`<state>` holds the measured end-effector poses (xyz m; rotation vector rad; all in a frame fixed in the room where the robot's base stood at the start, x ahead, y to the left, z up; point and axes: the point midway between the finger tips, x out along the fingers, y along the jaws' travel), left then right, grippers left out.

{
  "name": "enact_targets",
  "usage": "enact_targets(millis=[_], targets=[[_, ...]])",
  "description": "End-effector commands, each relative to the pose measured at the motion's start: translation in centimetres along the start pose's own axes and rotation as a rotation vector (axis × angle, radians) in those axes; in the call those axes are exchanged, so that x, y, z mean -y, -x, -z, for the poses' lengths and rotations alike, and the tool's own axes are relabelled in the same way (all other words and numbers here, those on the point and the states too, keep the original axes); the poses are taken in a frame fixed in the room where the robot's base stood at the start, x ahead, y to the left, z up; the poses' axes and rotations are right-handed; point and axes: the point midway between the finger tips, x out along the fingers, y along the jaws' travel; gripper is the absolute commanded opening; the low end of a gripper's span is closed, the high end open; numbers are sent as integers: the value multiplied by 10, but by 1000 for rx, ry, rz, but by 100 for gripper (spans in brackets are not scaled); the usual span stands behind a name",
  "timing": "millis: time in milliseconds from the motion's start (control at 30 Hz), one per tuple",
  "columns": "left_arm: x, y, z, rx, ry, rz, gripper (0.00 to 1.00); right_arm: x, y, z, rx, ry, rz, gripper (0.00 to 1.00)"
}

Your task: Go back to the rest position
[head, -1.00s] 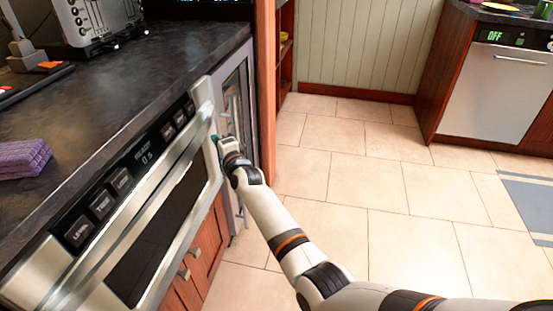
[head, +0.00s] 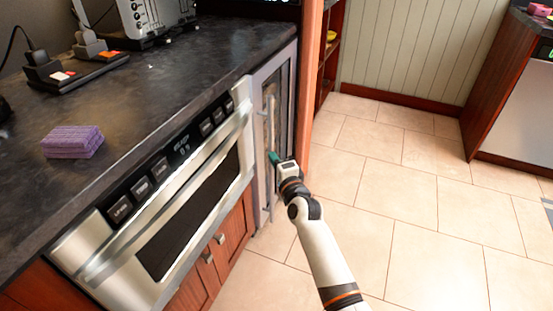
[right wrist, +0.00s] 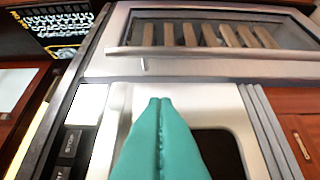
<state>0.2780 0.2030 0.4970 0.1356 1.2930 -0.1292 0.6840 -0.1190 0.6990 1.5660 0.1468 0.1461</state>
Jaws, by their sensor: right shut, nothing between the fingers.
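My right gripper (head: 275,158) is in front of the cabinet line, in front of the glass-door cooler and just right of the microwave drawer (head: 100,268). Its teal fingers are together and empty; they also show closed in the right wrist view (right wrist: 160,105). Its white arm comes up from the lower right over the floor. The steel microwave drawer has a dark window and a button panel, and looks shut. In the right wrist view the drawer front (right wrist: 118,100) is behind the fingers. My left gripper is out of view.
The glass-door cooler (head: 285,85) has a long vertical handle close to my right gripper. A purple sponge-like block (head: 72,141) lies on the dark counter (head: 190,60). Tiled floor (head: 400,190) to the right is open. A steel-fronted appliance (head: 515,120) stands at far right.

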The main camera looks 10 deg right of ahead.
Motion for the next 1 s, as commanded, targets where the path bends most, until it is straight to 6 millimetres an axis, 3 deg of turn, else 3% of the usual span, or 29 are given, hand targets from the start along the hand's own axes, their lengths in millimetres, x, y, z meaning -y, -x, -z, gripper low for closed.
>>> enact_targets(millis=[267,367,433,567,700,800,1000], targets=[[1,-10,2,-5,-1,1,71,2,12,0,-2,9,6,0],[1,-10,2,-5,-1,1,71,21,26,1,-22,80,62,0],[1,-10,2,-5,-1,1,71,46,47,4,-58,188,145,0],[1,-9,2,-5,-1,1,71,109,113,8,-184,485,366,0],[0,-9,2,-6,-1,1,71,163,199,8,-377,801,600,0],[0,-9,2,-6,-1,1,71,185,249,6,-504,956,718,0],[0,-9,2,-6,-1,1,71,205,324,1,-708,1151,875,0]])
